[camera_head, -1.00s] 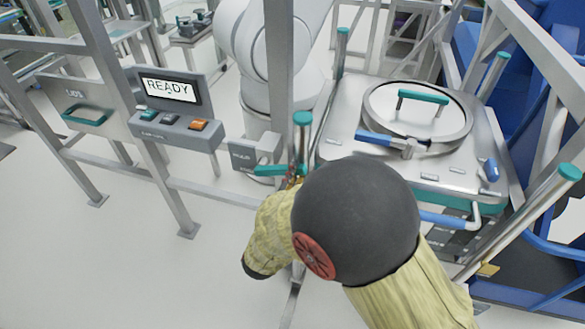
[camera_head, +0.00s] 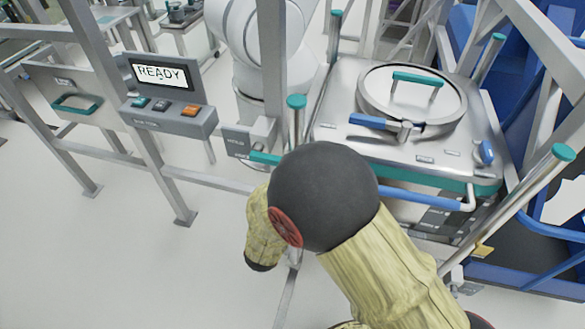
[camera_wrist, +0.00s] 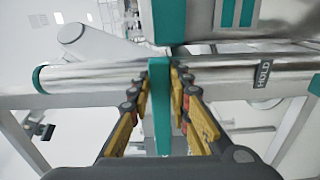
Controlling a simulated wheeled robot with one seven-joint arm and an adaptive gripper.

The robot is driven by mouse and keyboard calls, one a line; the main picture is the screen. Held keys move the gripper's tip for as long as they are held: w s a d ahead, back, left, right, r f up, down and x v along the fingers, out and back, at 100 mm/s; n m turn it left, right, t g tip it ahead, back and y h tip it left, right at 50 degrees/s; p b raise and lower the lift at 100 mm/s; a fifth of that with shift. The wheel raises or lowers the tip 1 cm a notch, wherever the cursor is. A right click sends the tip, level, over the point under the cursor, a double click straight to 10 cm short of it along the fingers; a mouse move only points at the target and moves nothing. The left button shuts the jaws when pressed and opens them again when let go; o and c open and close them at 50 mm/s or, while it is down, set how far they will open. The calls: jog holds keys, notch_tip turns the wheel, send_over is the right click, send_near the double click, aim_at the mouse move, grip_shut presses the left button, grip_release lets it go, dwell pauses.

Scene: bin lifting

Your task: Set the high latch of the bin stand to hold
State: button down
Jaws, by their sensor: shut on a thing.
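The high latch shows in the wrist view as a teal lever (camera_wrist: 160,125) on a round metal bar. My gripper (camera_wrist: 160,78) has its dark and yellow fingers on both sides of this lever, shut on it. A dark HOLD label (camera_wrist: 263,74) is on the bar to the right, apart from the lever. In the head view a short teal end of the latch (camera_head: 265,158) shows beside a grey plate (camera_head: 238,142) on the stand's left side. My arm hides the gripper and the rest of the latch there.
The bin (camera_head: 335,135) with a round lid and teal handle stands right of the latch. A blue-gripped bar (camera_head: 425,199) runs along its front. Grey posts and a panel reading READY (camera_head: 160,73) stand to the left. Open floor lies at front left.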

jog(key=shift+f, duration=0.1)
jog(key=c, duration=1.7)
grip_release()
jog(key=shift+o, duration=0.3)
jog(key=v, duration=1.2)
